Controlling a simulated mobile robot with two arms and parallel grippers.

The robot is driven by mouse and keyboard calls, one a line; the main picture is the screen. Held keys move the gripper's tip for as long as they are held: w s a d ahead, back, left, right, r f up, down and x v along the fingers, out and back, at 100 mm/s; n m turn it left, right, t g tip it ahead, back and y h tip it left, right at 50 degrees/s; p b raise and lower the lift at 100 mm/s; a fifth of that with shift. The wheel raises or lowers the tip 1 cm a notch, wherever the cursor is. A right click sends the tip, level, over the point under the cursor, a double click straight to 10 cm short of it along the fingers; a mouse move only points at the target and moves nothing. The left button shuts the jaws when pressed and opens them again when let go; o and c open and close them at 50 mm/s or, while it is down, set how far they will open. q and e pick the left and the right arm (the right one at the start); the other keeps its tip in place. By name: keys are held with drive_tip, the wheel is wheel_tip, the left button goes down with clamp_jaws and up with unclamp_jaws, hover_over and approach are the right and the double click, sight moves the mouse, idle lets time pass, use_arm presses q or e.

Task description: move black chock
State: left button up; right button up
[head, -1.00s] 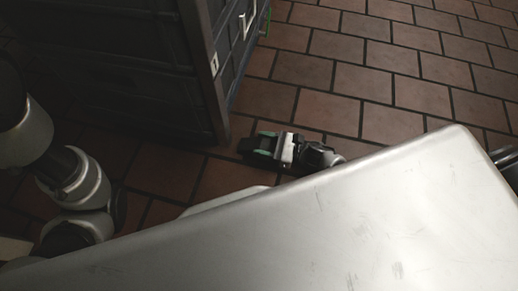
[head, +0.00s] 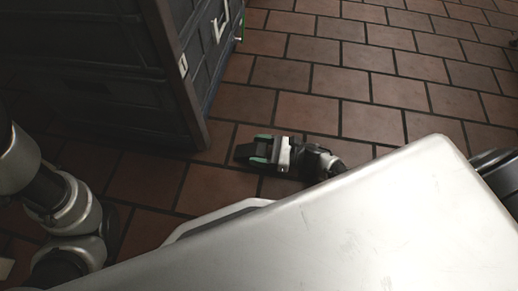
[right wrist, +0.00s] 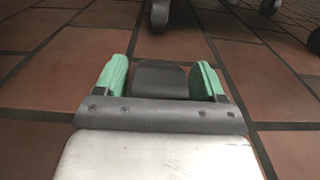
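The black chock (head: 243,152) is a dark, wedge-like piece at the front of my right gripper (head: 261,150), low over the brick-tiled floor. In the right wrist view, the chock (right wrist: 160,78) lies between the two green fingers of that gripper (right wrist: 160,80). I cannot tell whether the chock touches the floor. My left arm shows at the left of the head view, but its gripper is out of view.
Castor wheels (right wrist: 159,14) show at the top of the right wrist view. Open tiled floor (head: 370,90) lies to the upper right.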

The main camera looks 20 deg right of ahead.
drive_tip(key=shift+o, duration=0.9)
drive_tip(key=shift+s+d, duration=0.1)
drive_tip(key=shift+d, duration=0.1)
drive_tip(key=p+v, duration=0.3)
drive_tip(key=v, duration=0.7)
drive_tip(key=shift+s+d+p, duration=0.1)
drive_tip(key=shift+d+p, duration=0.05)
drive_tip(key=shift+p, duration=0.2)
